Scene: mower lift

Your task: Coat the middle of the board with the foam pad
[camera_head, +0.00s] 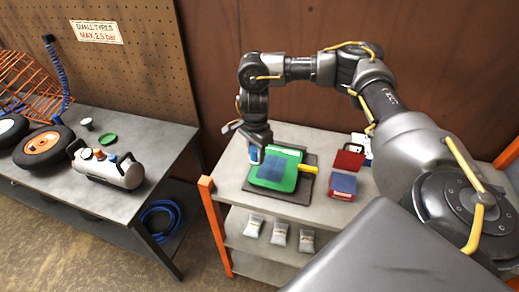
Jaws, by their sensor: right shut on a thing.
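The board (288,183) is green with a dark blue patch over its middle. It lies on a dark mat (313,157) on the top shelf of a grey cart. My right gripper (255,148) reaches down over the board's far left corner and is shut on a small blue and pale block, which looks like the foam pad (253,156). The pad is at the board's left edge; I cannot tell whether it touches the board. A yellow handle (308,169) sticks out at the board's right side. My left gripper is out of view.
On the cart (229,188), right of the board, sit a red-rimmed blue pad or tray (342,184) and a red piece (348,159). Several grey packets (279,234) lie on the shelf below. A workbench (135,125) at left holds wheels and a small tank (112,170).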

